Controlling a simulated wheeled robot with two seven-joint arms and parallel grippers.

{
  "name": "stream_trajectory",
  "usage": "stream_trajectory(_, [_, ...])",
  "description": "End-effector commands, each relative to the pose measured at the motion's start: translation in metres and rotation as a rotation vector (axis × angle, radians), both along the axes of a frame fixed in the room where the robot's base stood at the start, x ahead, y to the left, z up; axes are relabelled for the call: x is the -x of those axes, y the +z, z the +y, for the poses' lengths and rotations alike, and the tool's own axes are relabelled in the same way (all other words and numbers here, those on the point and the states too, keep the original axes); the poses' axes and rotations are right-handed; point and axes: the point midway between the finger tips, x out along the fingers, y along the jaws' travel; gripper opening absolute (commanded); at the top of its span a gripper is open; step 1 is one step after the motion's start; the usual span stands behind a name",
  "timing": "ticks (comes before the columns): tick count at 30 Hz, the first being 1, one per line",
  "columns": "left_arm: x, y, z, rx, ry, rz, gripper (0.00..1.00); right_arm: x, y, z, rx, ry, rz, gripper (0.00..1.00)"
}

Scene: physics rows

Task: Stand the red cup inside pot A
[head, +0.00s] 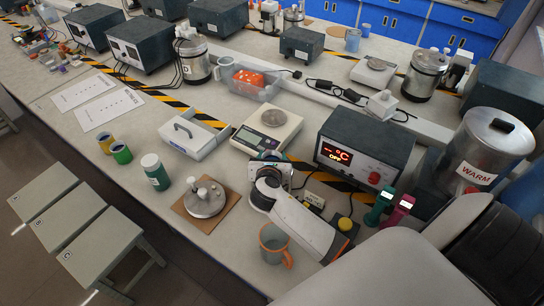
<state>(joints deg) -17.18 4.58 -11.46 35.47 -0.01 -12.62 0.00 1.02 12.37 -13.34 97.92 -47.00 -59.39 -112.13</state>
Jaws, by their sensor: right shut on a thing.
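My right gripper (270,165) is beyond the black wrist of my white arm, just in front of the kitchen scale. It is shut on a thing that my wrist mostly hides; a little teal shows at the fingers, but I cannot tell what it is. A lidded metal pot (205,199) sits on a brown board left of the gripper. No letter A is legible on any pot. My left gripper is not in view.
The scale (268,127), a heater box reading OFF (364,148) and a large pot marked WARM (482,150) are beyond and right of the gripper. A pot marked D (194,65) stands farther back. Stools (100,250) stand below the bench.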

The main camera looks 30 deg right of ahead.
Motion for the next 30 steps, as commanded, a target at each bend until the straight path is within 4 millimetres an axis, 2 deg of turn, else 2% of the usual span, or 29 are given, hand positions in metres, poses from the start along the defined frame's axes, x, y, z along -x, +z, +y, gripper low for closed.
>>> stream_trajectory(14, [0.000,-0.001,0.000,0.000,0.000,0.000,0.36,0.000,-0.011,0.000,0.000,0.001,-0.001,0.27])
stream_trajectory(15, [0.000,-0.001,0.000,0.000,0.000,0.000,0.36,0.000,-0.011,0.000,0.000,0.000,0.000,0.59])
stream_trajectory(18, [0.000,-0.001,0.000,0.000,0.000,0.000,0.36,0.000,-0.011,0.000,0.000,0.001,0.000,0.75])
stream_trajectory(26, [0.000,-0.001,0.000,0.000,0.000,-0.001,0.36,0.000,-0.011,0.000,0.000,0.001,-0.001,0.75])
stream_trajectory(30, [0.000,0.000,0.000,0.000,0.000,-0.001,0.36,-0.001,-0.002,0.000,-0.002,0.001,-0.004,0.75])
